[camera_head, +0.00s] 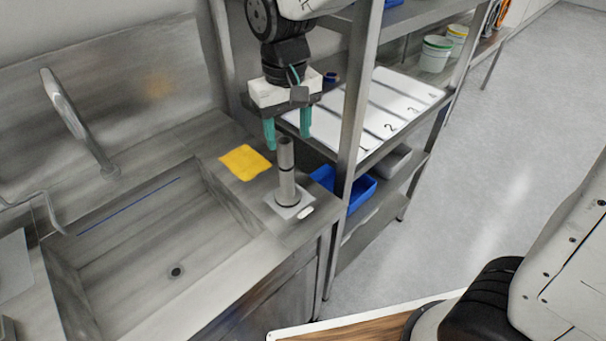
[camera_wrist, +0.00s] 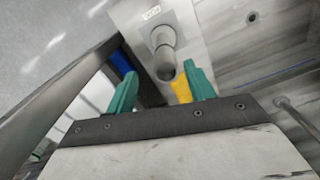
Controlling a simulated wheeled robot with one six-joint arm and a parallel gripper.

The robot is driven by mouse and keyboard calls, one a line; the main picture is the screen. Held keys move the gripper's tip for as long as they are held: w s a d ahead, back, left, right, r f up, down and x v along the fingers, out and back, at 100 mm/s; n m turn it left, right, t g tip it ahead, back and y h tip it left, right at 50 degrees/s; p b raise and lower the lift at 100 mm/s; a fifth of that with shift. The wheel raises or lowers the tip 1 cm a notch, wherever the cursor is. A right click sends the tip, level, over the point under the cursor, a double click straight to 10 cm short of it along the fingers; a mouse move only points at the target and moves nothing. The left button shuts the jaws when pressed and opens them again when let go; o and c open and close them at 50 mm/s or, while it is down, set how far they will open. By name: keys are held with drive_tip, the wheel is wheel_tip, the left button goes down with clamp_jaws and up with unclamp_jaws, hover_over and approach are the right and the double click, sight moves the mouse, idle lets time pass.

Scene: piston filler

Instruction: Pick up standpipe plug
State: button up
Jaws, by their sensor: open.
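The standpipe plug (camera_head: 287,175) is a grey upright tube on a wider base. It stands on a small pale square plate (camera_head: 302,207) on the counter right of the sink. In the wrist view the plug (camera_wrist: 164,52) shows from above, with its round top end toward the fingers. My gripper (camera_head: 288,138) has two green fingers, open and empty, pointing down. In the head view its fingertips are around the height of the plug's top, one on each side in the picture. In the wrist view the plug's top lies ahead of the fingertips (camera_wrist: 160,82), nearer the right finger. Contact is not visible.
A steel sink (camera_head: 240,212) with a tap (camera_head: 75,120) lies left. A yellow cloth (camera_head: 245,162) lies beside the plug. A metal shelf post (camera_head: 357,100) stands close to the right, with a blue bin (camera_head: 358,193) low down and a white numbered board (camera_head: 385,105) above.

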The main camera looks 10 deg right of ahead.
sight(285, 160)
drive_tip(key=shift+w+d+f, duration=0.1)
drive_tip(key=shift+w+f, duration=0.05)
drive_tip(key=shift+f, duration=0.05)
drive_tip(key=f, duration=0.4)
drive_tip(key=a+f, duration=0.1)
drive_tip(key=f, duration=0.2)
drive_tip(key=shift+f, duration=0.1)
clamp_jaws()
